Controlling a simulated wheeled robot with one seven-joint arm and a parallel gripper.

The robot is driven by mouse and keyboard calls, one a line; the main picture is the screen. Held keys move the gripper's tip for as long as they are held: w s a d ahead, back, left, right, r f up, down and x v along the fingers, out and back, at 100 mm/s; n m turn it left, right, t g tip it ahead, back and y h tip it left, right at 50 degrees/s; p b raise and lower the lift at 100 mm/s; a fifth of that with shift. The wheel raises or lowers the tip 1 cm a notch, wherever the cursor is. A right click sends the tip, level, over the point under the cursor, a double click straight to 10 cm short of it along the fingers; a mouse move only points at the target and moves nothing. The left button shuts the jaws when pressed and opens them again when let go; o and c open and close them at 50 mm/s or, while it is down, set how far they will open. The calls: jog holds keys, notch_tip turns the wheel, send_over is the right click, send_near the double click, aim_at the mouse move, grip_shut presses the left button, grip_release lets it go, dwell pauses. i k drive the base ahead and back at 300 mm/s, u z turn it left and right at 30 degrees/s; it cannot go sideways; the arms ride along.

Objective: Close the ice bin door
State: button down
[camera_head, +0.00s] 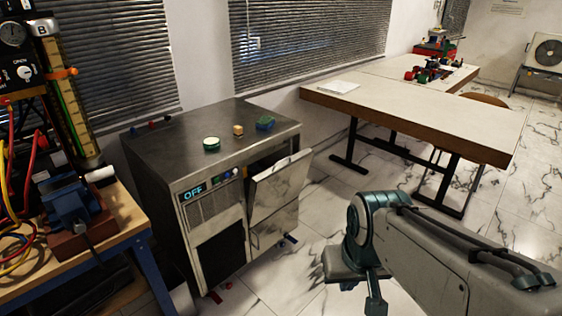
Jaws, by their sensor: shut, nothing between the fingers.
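The ice bin is a metal cabinet (160,160) with a lit "OFF" display (194,190) on its front. Its door (281,180) is a flat metal panel at the upper right of the front. The door stands open, tilted out from the cabinet, with a dark gap behind its top edge. A metal front panel (272,225) shows below it. My gripper (374,304) is to the right of the door and nearer the camera, apart from it. It points down over the floor, shut and empty, its fingers only partly visible.
Small items, including a green-rimmed round one (211,144), sit on the cabinet top. A workbench with a blue vise (72,200) stands at left. A long table (420,110) stands behind at right.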

aim_at(273, 188)
jog(key=z, duration=0.55)
jog(key=i, duration=0.6)
jog(key=z, duration=0.55)
jog(key=i, duration=0.6)
jog(key=u, duration=0.7)
jog(key=i, duration=0.55)
jog(key=u, duration=0.65)
